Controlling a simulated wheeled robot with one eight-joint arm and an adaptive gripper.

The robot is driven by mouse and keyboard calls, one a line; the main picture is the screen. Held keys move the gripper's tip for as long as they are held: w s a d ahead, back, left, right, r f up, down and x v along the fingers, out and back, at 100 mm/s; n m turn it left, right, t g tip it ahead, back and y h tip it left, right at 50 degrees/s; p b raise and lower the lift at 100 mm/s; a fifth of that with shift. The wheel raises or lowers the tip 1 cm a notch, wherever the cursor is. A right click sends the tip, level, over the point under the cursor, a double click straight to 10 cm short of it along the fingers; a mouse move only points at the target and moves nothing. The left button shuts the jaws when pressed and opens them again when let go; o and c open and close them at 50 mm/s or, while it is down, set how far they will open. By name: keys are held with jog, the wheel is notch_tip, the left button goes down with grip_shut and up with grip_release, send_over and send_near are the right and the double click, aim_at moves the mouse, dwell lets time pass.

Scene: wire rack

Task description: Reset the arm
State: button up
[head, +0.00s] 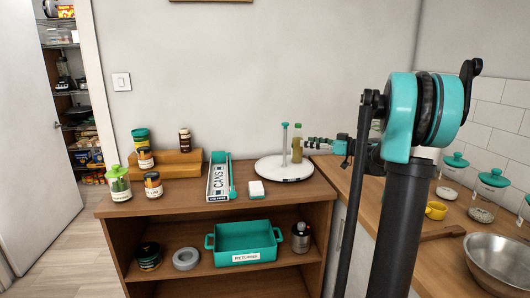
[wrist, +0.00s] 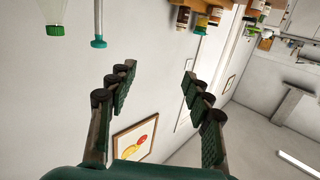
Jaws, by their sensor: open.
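My arm crosses the right side of the head view, with a large teal joint above a black link. My gripper (head: 312,142) is small there and points left, close to the right of the green-capped bottle (head: 297,148) in the picture. In the wrist view my gripper (wrist: 156,85) is open, with two dark ridged fingers far apart and nothing between them. The bottle (wrist: 54,18) and the teal-topped post (wrist: 98,30) show at the top left of that view, outside the fingers.
The bottle and post stand on a white round turntable (head: 270,172) on the wooden shelf unit (head: 180,198). A counter at right holds jars and a metal bowl (head: 500,262).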

jog(key=s+a+f+m+g+h, duration=0.2)
jog(key=s+a+f+h, duration=0.15)
jog(key=s+f, duration=0.45)
jog(key=s+a+f+m+g+h, duration=0.2)
jog(key=s+a+f, duration=0.2)
jog(key=s+f, duration=0.4)
jog(key=s+d+f+m+h, duration=0.3)
jog(key=s+f, duration=0.4)
jog(key=s, duration=0.4)
jog(key=s+d+f+m+g+h, duration=0.1)
jog(key=s+d+f+m+h, duration=0.2)
jog(key=s, duration=0.8)
notch_tip(320, 180, down, 4)
jog(key=d+h, duration=0.2)
jog(key=shift+s+d+f+g, duration=0.15)
jog(key=shift+s+d+g, duration=0.05)
jog(key=shift+d+g, duration=0.1)
